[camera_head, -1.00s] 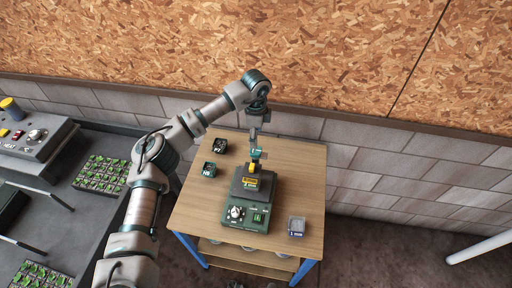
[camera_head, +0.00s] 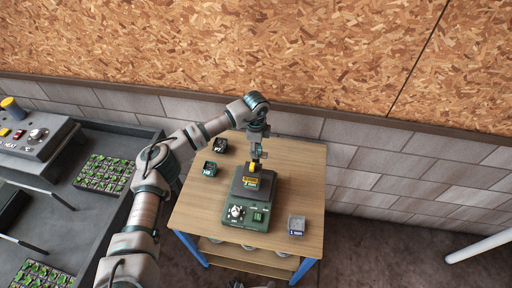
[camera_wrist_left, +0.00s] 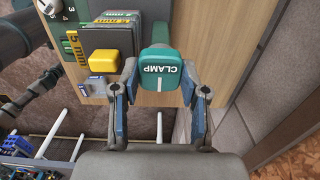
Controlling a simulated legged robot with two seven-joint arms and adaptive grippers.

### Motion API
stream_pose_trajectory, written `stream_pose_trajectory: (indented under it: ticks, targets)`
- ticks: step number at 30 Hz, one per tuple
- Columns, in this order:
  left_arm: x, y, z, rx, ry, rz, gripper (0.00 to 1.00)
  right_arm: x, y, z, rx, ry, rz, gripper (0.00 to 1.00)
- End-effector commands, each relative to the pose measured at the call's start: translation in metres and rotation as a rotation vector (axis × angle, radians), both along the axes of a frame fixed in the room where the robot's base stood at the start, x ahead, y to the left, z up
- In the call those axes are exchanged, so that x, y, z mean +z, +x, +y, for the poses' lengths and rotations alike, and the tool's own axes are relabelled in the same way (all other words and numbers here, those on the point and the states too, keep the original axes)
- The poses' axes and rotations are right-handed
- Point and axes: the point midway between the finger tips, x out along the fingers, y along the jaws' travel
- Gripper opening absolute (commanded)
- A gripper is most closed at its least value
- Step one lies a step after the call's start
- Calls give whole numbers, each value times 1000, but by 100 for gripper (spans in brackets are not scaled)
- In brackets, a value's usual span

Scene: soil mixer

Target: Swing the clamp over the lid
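The dark green machine (camera_head: 236,213) stands on the wooden table, with a white dial and a green switch on its front. A dark stack with yellow markings (camera_head: 251,183) sits on it, topped by a yellow knob (camera_wrist_left: 105,60). The teal clamp head (camera_wrist_left: 160,70), lettered CLAMP, is beside the knob, not over it. My left gripper (camera_wrist_left: 160,82) has its fingers on either side of the clamp head, close to it; it looks open, and contact is unclear. In the head view my left gripper (camera_head: 258,157) is behind the stack. My right gripper is not in view.
Two small dark boxes (camera_head: 209,169) (camera_head: 220,145) stand at the table's left, and a grey-blue 1 mm box (camera_head: 297,226) at its front right. A dark bench with seedling trays (camera_head: 103,173) is on the left.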

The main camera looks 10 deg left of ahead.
Motion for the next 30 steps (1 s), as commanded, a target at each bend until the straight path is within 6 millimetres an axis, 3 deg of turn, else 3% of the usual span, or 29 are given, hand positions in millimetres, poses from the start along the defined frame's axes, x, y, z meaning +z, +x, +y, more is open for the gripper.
stream_pose_trajectory:
  ticks: [14, 30]
  targets:
    - [0, 1, 0, -87, 1, -2, 9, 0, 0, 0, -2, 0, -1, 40]
    - [0, 2, 1, -553, 1, -3, 9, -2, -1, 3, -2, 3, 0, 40]
